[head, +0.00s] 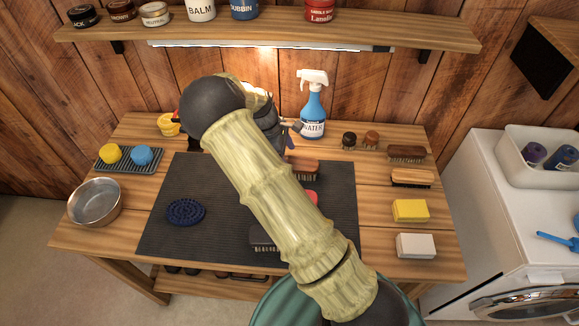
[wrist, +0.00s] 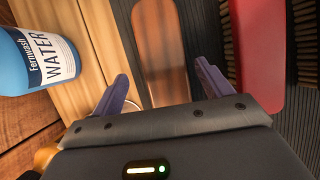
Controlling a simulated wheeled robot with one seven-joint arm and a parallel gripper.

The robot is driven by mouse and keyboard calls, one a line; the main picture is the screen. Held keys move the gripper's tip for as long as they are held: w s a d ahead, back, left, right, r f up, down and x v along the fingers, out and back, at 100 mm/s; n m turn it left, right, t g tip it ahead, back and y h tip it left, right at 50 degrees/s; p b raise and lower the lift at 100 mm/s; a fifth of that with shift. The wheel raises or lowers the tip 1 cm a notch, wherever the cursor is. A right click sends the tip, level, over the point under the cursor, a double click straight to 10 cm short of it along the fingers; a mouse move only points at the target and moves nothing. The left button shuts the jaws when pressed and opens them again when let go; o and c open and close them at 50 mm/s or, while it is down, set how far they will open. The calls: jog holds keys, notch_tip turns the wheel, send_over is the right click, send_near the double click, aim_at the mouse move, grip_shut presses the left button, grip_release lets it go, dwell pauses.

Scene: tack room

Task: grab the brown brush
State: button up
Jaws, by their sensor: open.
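The brown brush (head: 306,166) lies on the back part of the dark ribbed mat (head: 220,235), its dark bristles showing along its front side. My arm partly hides that area in the head view. In the wrist view the brown wooden back of a brush (wrist: 160,40) lies lengthwise ahead of the gap between my fingers. My gripper (wrist: 162,75) is open and empty, its two purple fingers spread wide. The brush does not appear to be gripped; the distance to it is hard to judge. In the head view my gripper is mostly hidden behind my arm.
A red-backed brush (wrist: 257,50) lies beside the brown one. A blue water spray bottle (head: 312,110) stands close behind my gripper. Two other brushes (head: 407,153) (head: 411,177), a yellow sponge (head: 410,210) and a white block (head: 416,245) line the right. A metal bowl (head: 95,202) stands left.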

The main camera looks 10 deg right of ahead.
aim_at(292, 162)
jog(key=shift+a+p+x, duration=0.15)
jog(key=shift+p+x, duration=0.3)
jog(key=shift+x, duration=0.85)
jog(key=shift+a+p+x, duration=0.2)
jog(key=shift+p+x, duration=0.2)
jog(key=shift+x, duration=0.95)
jog(key=shift+s+f, duration=0.1)
jog(key=shift+s, duration=0.1)
jog(key=c, duration=1.2)
jog(key=shift+o, duration=0.2)
notch_tip(292, 162, up, 10)
jog(key=shift+r+b, duration=0.1)
jog(key=shift+b, duration=0.8)
